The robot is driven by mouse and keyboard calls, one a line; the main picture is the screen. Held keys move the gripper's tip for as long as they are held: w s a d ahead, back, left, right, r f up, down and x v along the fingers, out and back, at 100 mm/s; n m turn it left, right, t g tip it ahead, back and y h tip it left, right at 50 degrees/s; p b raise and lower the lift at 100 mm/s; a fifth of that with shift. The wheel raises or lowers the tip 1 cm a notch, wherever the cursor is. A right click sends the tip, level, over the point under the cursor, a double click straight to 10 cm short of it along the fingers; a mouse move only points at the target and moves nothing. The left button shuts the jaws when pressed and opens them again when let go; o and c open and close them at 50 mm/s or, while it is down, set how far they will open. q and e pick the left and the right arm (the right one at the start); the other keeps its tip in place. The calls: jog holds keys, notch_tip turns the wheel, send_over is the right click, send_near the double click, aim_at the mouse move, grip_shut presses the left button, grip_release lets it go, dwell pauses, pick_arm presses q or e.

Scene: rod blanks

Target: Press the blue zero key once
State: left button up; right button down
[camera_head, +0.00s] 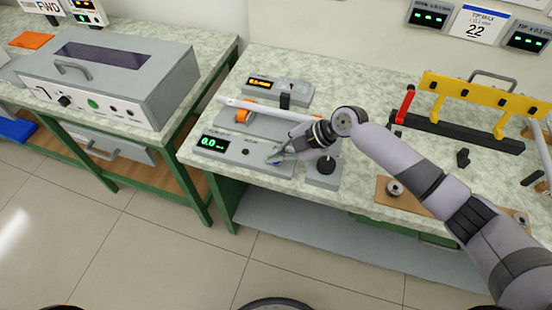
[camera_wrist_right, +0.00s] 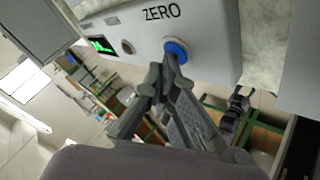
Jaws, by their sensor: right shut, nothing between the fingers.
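The blue zero key (camera_wrist_right: 178,50) is a round button below the word ZERO on a light grey box in the wrist view. The same box (camera_head: 232,158) lies at the front of the bench in the head view, with a green display (camera_head: 208,143) reading 0.0. My right gripper (camera_head: 274,157) is shut and empty, over the right part of this box. In the wrist view its fingertips (camera_wrist_right: 168,62) overlap the lower left edge of the blue key; I cannot tell whether they touch it. The key is not clearly seen in the head view. My left gripper is not in view.
A white rod (camera_head: 240,104) lies on orange supports behind the box. A grey unit with a black knob (camera_head: 325,167) stands just right of my gripper. A yellow rack (camera_head: 480,95) with a red lever is further right. A large grey cabinet (camera_head: 110,75) stands on the left bench.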

dwell(0.3)
jog(key=shift+r+p, duration=0.35)
jog(key=shift+r, duration=0.45)
jog(key=shift+r+p, duration=1.45)
jog(key=shift+r, duration=1.05)
